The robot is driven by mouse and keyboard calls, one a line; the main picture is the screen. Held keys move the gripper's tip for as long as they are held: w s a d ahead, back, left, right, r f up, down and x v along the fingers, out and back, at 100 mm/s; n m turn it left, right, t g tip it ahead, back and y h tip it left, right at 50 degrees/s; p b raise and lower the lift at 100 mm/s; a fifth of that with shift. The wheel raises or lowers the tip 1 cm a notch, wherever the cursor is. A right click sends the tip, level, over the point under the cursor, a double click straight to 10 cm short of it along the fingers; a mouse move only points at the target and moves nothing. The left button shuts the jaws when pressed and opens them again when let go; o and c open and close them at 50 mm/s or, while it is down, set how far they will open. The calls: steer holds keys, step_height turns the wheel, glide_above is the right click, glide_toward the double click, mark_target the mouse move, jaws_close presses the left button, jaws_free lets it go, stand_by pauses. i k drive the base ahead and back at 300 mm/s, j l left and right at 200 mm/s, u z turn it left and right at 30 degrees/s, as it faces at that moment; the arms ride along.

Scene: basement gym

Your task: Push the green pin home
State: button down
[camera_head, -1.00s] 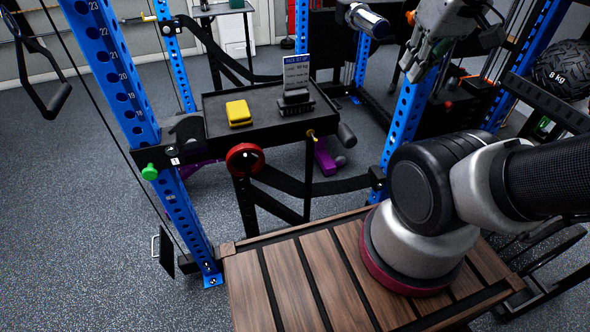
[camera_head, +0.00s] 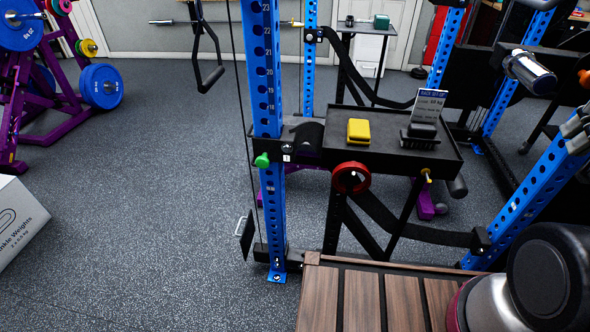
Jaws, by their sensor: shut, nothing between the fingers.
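The green pin (camera_head: 262,160) has a round knob and sits at the left side of the black bracket on the blue upright (camera_head: 268,100). Its knob stands out from the bracket; how deep its shaft sits is hidden. The bracket carries a small white label marked 1 and joins a black tray (camera_head: 390,160).
A yellow block (camera_head: 358,131) and a setup card (camera_head: 429,106) stand on the tray. A cable handle (camera_head: 208,65) hangs left of the upright. A slatted wooden platform (camera_head: 360,300) lies in front.

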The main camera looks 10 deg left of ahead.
mark_target(262, 161)
steer(key=l+u, duration=0.1)
steer(key=u, duration=0.3)
steer(key=l+u, duration=0.1)
steer(key=u, duration=0.7)
steer(key=k+l, duration=0.05)
steer(key=k, duration=0.05)
